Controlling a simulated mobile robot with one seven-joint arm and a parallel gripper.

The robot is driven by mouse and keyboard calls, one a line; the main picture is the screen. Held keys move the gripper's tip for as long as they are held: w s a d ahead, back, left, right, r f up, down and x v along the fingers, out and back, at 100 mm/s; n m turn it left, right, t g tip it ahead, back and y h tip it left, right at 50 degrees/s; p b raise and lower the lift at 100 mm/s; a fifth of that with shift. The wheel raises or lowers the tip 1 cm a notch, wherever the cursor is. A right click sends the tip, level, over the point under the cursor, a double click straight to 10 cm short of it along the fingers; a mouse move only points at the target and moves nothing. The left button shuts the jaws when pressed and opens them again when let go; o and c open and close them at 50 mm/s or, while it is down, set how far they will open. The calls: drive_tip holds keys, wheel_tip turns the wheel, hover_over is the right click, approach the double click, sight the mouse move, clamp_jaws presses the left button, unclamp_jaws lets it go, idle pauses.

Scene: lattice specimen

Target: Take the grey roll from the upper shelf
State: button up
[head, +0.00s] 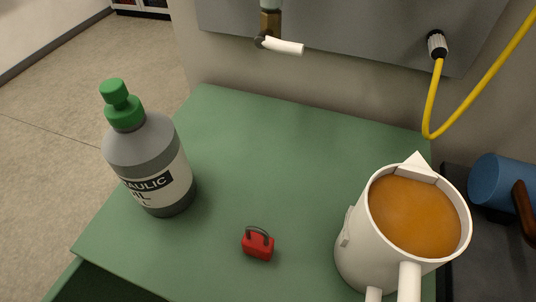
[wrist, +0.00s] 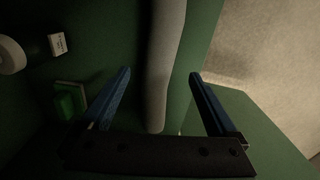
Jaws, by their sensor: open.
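A long grey roll (wrist: 164,50) shows in the wrist view, running from the top edge down to the middle over a dark green surface. My gripper (wrist: 159,74) has two blue fingers spread wide, one on each side of the roll's lower end in the picture. A gap shows between each finger and the roll, and I see no contact. How far the fingers are from the roll in depth I cannot tell. The roll and my gripper are not in the head view.
In the wrist view, a small white labelled block (wrist: 57,43), a white round thing (wrist: 12,55) and a green item (wrist: 70,100) lie left. The head view shows a green top (head: 270,130) with a bottle (head: 150,160), red padlock (head: 257,246) and white jug (head: 372,250).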

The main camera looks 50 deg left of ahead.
drive_tip(key=shift+w+f, duration=0.1)
drive_tip(key=shift+f, duration=0.4)
wheel_tip(320, 180, down, 6)
drive_tip(key=b, duration=0.2)
drive_tip(key=shift+f+b, duration=0.2)
drive_tip(key=shift+b, duration=0.15)
clamp_jaws()
